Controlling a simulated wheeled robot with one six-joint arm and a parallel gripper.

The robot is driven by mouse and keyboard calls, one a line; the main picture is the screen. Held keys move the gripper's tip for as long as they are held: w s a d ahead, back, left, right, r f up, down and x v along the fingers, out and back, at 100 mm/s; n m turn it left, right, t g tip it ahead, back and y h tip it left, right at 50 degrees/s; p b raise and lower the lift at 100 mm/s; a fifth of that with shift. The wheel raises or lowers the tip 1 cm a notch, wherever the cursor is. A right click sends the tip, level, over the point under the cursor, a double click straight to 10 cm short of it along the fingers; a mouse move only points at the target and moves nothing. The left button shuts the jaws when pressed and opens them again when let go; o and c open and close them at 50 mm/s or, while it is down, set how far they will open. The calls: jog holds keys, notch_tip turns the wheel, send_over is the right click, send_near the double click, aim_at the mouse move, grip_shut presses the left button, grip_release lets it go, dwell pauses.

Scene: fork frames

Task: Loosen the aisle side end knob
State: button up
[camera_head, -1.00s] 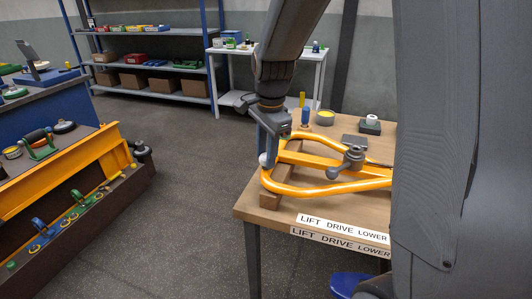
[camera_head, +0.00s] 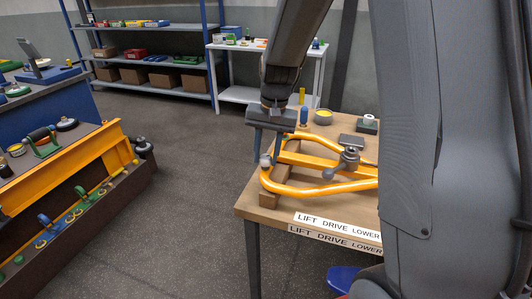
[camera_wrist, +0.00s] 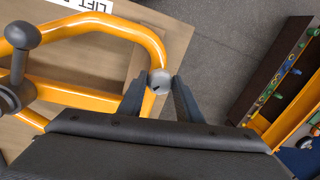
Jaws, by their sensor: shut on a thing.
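A small light grey knob (camera_head: 265,160) sits at the left end of the orange tubular frame (camera_head: 318,190) on the wooden bench. My gripper (camera_head: 268,153) reaches down over that end from above. In the wrist view the knob (camera_wrist: 160,80) lies between my two fingertips (camera_wrist: 159,90), and the gripper is shut on it. A gap seems to show beside the knob there, so the exact contact is hard to see. A second, dark grey knob with a lever (camera_head: 349,157) stands farther right on the frame; it also shows at the wrist view's left edge (camera_wrist: 20,70).
A wooden block (camera_head: 270,195) lies under the frame's left end. A blue peg (camera_head: 304,116), a yellow-topped tin (camera_head: 323,117) and a white roll on a dark block (camera_head: 368,122) stand behind. Open floor (camera_head: 195,190) separates the bench from the orange-sided rack (camera_head: 70,165) at left.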

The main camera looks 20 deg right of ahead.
aim_at(269, 156)
jog(key=n, duration=0.4)
jog(key=shift+n+g+p, duration=0.3)
jog(key=shift+p, duration=0.05)
jog(key=shift+n, duration=1.6)
jog(key=shift+f+n, duration=0.1)
jog(key=shift+n, duration=0.2)
jog(key=o, duration=1.1)
jog(key=shift+c, duration=0.2)
jog(key=shift+w, duration=0.1)
jog(key=shift+w+d+r+b, duration=0.15)
jog(key=shift+r+b, duration=0.1)
jog(key=shift+r, duration=1.05)
jog(key=shift+s+d+r+b, duration=0.1)
jog(key=shift+d+r+b, duration=0.1)
jog(key=shift+r, duration=1.15)
jog(key=shift+w+d+r+b, duration=0.1)
jog(key=shift+r+b, duration=0.15)
jog(key=shift+r, duration=1.05)
